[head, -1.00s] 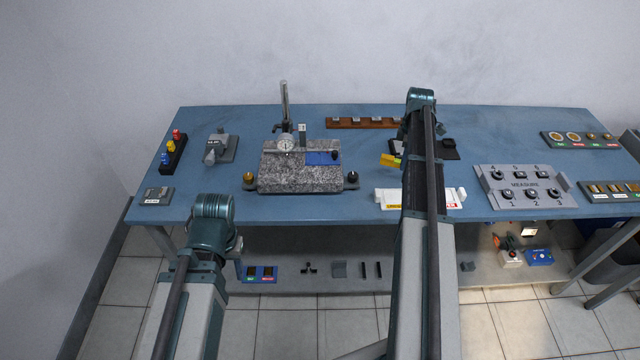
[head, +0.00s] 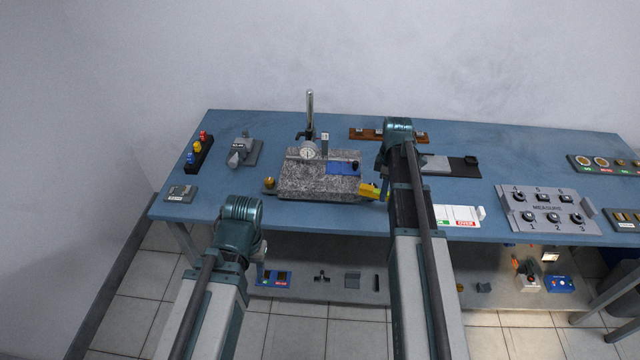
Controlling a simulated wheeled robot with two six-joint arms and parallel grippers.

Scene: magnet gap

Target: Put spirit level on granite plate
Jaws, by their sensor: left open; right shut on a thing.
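The granite plate (head: 308,181) is a grey speckled block at the left middle of the bench. A dial gauge on a post (head: 309,150) stands at its back, and a blue patch (head: 342,167) lies on its right part.
A brown rack (head: 366,134) stands behind the plate. A grey device (head: 243,151) stands left of the plate, with bare bench between.

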